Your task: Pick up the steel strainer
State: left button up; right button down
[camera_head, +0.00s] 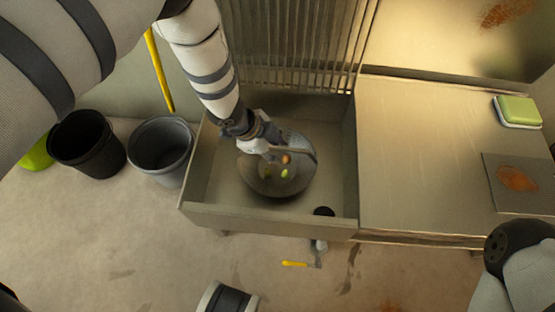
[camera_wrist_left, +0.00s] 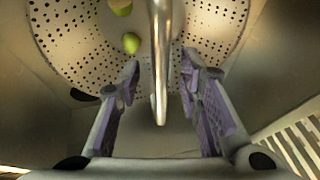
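The steel strainer (camera_head: 270,184) sits in the sink basin (camera_head: 268,213), a round perforated bowl with small green and orange pieces in it. My left gripper (camera_head: 270,148) reaches down into the basin over the strainer's far side and partly hides it. In the left wrist view the strainer's holed wall (camera_wrist_left: 72,45) fills the top, and its bar-like handle (camera_wrist_left: 161,50) runs between my gripper's two fingers (camera_wrist_left: 161,68). The fingers are apart, with a visible gap on each side of the handle. My right gripper is out of view.
Two dark buckets (camera_head: 86,145) (camera_head: 160,150) stand left of the sink. A metal counter (camera_head: 420,150) adjoins it on the right, with a green-topped item (camera_head: 518,110). A slatted rack (camera_head: 295,45) rises behind the basin. A yellow-handled tool (camera_head: 294,264) lies in front.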

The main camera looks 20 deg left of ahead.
pick_arm(q)
jog(key=shift+f, duration=0.1)
grip_shut()
dwell(0.3)
